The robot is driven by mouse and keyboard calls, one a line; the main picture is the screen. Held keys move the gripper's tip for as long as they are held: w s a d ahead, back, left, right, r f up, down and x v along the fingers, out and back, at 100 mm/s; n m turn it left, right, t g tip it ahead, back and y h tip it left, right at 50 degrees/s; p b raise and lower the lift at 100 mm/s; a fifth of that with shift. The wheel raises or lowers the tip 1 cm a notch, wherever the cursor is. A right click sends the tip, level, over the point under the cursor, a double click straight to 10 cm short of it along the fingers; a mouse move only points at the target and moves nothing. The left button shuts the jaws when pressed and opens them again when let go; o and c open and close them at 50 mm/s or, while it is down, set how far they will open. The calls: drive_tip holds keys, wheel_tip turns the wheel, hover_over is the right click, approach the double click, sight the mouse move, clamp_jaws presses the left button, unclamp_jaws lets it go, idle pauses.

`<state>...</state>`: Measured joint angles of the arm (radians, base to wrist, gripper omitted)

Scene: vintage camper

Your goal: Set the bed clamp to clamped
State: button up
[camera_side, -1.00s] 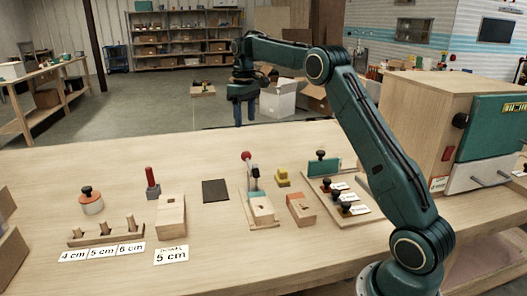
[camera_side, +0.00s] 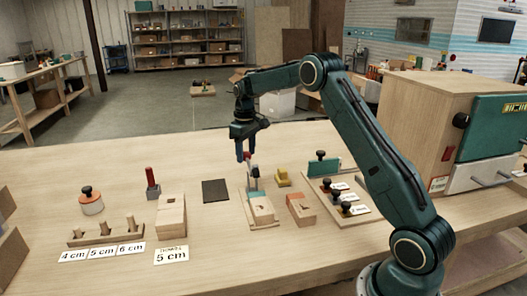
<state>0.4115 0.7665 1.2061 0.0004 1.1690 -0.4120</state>
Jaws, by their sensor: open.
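The bed clamp is most likely the wooden fixture (camera_side: 262,224) in the middle of the bench, with a block on its bed. At its back end stands an upright lever with a red knob (camera_side: 250,157). A teal part (camera_side: 253,184) sits at the lever's foot. My gripper (camera_side: 247,159) points down with its blue fingers apart, right at the red knob in this view. The fingers partly cover the knob and lever. I cannot tell whether they touch it or are just behind or around it.
A red-handled tool (camera_side: 152,180) and a wooden block (camera_side: 171,215) stand to the left, near a dark pad (camera_side: 216,190). A yellow block (camera_side: 283,178), an orange-topped block (camera_side: 300,208) and a board with black knobs (camera_side: 340,195) are to the right. A large wooden cabinet (camera_side: 425,110) stands at far right.

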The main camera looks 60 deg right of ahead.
drive_tip(key=shift+f, duration=0.2)
clamp_jaws()
